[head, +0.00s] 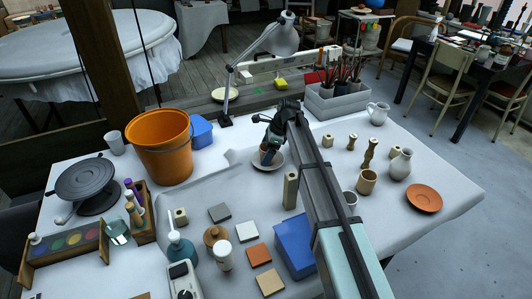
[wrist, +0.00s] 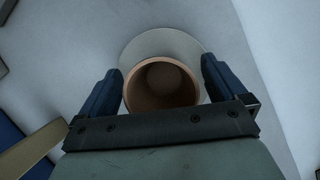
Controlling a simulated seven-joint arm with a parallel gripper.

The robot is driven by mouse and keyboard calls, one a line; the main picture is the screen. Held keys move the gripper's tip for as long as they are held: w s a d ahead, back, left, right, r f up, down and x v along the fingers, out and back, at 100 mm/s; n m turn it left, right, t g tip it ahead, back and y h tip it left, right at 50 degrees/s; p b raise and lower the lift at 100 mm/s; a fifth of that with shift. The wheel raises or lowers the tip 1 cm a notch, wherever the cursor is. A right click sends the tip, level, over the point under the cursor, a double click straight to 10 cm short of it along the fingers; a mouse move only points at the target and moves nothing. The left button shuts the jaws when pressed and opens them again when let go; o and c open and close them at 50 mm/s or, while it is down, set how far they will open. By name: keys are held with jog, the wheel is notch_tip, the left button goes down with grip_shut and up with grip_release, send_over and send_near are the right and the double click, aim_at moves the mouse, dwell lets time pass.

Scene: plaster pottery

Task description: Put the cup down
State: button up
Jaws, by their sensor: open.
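A terracotta-brown cup (wrist: 161,101) is upright between the fingers of my gripper (wrist: 162,88) in the wrist view, with its open mouth towards the camera. The fingers stand apart on either side of it, with a gap visible on the right. The cup is over a pale saucer (wrist: 165,40), which shows behind it. In the head view the cup (head: 266,156) is partly hidden by my gripper (head: 270,150), and the saucer (head: 276,165) lies on the white table. Whether the cup's base touches the saucer is hidden.
A wooden block (head: 291,190) stands just in front of the saucer, and a blue box (head: 294,246) is nearer. An orange bucket (head: 163,148) is to the left. A grey crate (head: 339,103) with brushes is behind to the right. The cloth left of the saucer is clear.

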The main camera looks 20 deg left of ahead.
jog(key=v, duration=1.2)
jog(key=shift+w+d+r, duration=0.1)
